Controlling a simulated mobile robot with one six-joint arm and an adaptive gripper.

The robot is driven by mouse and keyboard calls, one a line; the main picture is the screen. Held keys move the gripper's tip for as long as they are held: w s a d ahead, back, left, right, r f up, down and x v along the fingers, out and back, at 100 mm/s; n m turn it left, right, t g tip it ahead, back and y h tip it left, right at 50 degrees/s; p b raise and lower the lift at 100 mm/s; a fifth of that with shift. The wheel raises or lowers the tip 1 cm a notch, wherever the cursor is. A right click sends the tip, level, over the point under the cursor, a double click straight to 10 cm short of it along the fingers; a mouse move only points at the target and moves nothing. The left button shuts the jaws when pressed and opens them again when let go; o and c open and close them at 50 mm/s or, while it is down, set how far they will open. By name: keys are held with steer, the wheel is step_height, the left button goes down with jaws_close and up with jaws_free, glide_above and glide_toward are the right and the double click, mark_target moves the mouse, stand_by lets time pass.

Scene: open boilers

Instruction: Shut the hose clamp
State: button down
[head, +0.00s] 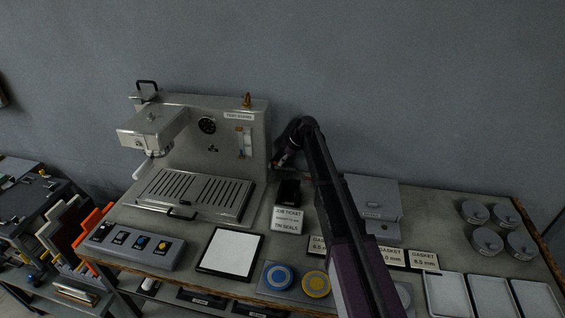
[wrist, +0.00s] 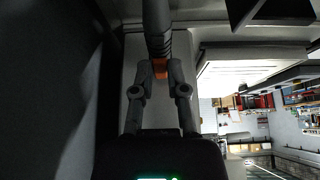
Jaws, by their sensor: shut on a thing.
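The hose clamp shows in the wrist view as a small orange piece (wrist: 160,68), between my fingertips and in front of a thick dark hose (wrist: 157,25). My gripper (wrist: 160,72) is shut on it, one finger on each side. Its outline is dark and partly covered by the fingers, so its exact state cannot be told. In the head view my gripper (head: 280,161) is small and dark, close by the right side of the grey test stand (head: 225,140). The clamp and hose cannot be made out there.
The stand is on a bench with a black-framed white panel (head: 230,252), a button box (head: 135,243), a job ticket card (head: 288,219) and a grey box (head: 373,205). Round lidded tins (head: 487,241) and white trays (head: 447,296) are at right. My arm crosses the middle.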

steer(key=c, duration=0.6)
jaws_free()
steer(key=shift+c, duration=0.2)
steer(key=shift+r, duration=0.15)
